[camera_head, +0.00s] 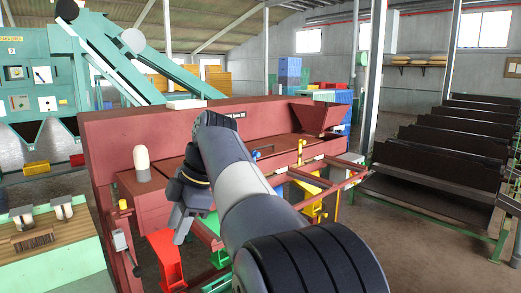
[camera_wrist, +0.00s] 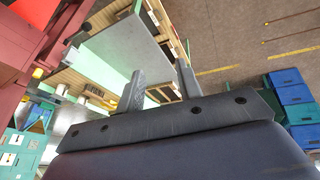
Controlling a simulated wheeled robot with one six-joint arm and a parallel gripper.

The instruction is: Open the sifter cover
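The sifter is a long dark-red machine (camera_head: 150,125) across the middle of the head view. Its flat top cover panels (camera_head: 275,143) lie level and look shut, with a small dark handle (camera_head: 258,153) near the front edge. My arm hides part of the top. My gripper (camera_head: 182,232) hangs in front of the sifter's left part, pointing down, apart from the cover. In the wrist view my gripper (camera_wrist: 159,68) has its two fingers spread with nothing between them. Only a red edge of machinery (camera_wrist: 60,65) shows at the left there; the cover cannot be made out.
A white rounded knob (camera_head: 141,158) stands on the sifter's left end, and a red hopper (camera_head: 316,117) at its right end. Red and yellow chutes (camera_head: 166,257) and a red frame (camera_head: 335,172) stick out in front. A wooden-topped green bench (camera_head: 50,245) is at left; dark stepped racks (camera_head: 440,150) at right.

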